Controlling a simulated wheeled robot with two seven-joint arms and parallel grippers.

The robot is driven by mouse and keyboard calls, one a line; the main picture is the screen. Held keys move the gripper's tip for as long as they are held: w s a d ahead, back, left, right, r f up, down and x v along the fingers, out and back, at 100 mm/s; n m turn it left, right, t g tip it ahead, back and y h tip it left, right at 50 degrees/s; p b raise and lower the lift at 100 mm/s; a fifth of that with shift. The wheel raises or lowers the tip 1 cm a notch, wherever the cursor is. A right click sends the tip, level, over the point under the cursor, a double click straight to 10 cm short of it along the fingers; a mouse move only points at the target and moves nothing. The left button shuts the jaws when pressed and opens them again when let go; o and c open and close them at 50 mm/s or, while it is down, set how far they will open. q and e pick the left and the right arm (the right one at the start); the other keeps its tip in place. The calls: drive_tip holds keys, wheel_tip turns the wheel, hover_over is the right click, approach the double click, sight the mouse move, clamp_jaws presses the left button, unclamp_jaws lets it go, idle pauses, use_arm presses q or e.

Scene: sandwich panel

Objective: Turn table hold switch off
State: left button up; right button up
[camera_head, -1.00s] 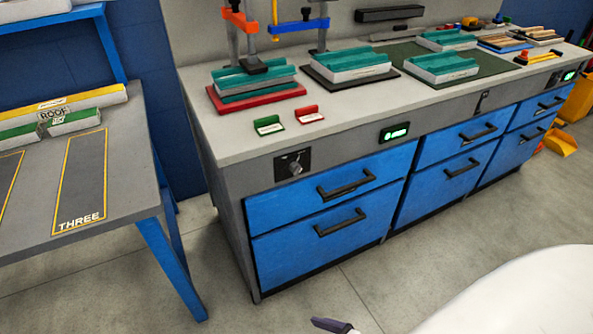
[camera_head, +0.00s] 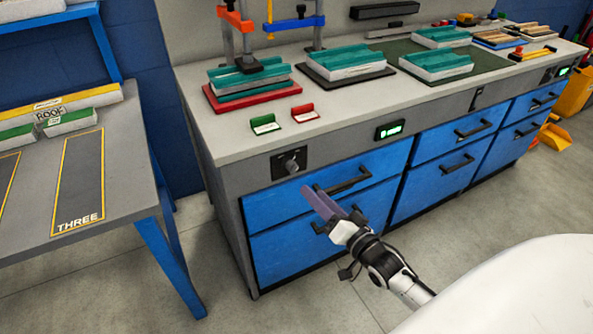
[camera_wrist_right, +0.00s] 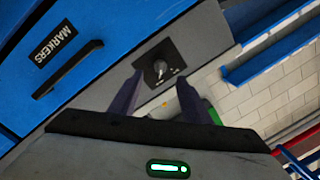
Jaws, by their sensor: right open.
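A rotary knob switch (camera_head: 291,165) on a black plate is set in the grey front rail of the workbench, above the left blue drawers. Its label is too small to read in the head view. In the right wrist view the knob (camera_wrist_right: 160,67) is ahead, between the fingers and beyond their tips, and its pointer setting is unclear. My right gripper (camera_head: 324,192) is open and empty, with purple fingers, in front of the upper left drawer, below and right of the knob. It also shows in the right wrist view (camera_wrist_right: 159,78). My left gripper is out of view.
Black drawer handles (camera_head: 346,181) stick out near my right gripper. A lit green display (camera_head: 389,129) and a second small switch (camera_head: 477,98) are further right on the rail. Green (camera_head: 264,124) and red (camera_head: 304,113) tags stand on the benchtop. A blue-legged table (camera_head: 130,200) stands left.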

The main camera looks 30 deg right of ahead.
sight(296, 171)
drive_tip(key=w, duration=0.6)
drive_tip(key=w+b, duration=0.1)
drive_tip(key=w, duration=0.2)
drive_tip(key=shift+d+r, duration=0.2)
drive_tip(key=shift+d, duration=0.05)
drive_tip(key=shift+w, duration=0.75)
drive_tip(key=c, duration=1)
drive_tip(key=shift+c, duration=0.2)
